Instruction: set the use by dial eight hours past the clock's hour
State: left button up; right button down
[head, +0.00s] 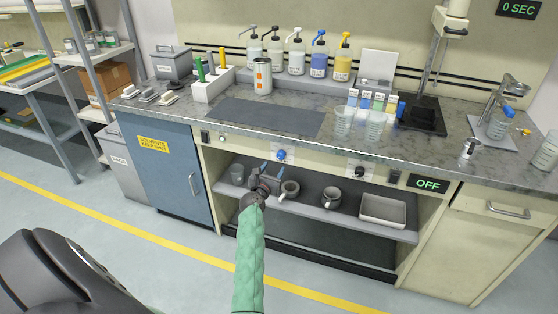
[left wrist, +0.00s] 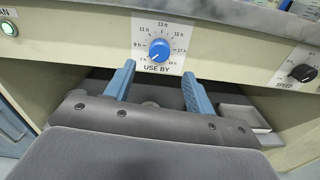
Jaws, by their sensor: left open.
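The USE BY dial is a blue knob (head: 281,155) on a white plate on the bench's front panel. In the left wrist view the knob (left wrist: 159,50) sits in a ring of hour marks, with 13 h at the top. Its white mark points to the lower left, seemingly near the lowest left mark, "7 h". My left gripper (head: 273,172) is open and empty, just below and in front of the dial. In the left wrist view its blue fingers (left wrist: 158,84) are apart, below the knob and not touching it. No clock face shows. My right gripper is not in view.
A black SPEED knob (left wrist: 302,73) is right of the dial. A lit green button (left wrist: 8,28) is at left. A shelf (head: 345,217) with mugs and a tray (head: 382,209) lies below. An OFF display (head: 428,184) is at right; a "0 SEC" display (head: 520,9) is above.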

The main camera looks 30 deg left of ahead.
aim_at(280, 157)
pick_arm(q)
jog(key=shift+p+x, duration=0.35)
jog(key=shift+x, duration=3.1)
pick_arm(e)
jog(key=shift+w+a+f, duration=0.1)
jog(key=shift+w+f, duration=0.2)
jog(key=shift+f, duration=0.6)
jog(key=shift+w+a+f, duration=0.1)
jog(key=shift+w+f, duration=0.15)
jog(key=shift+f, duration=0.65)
pick_arm(q)
jog(key=c, duration=1)
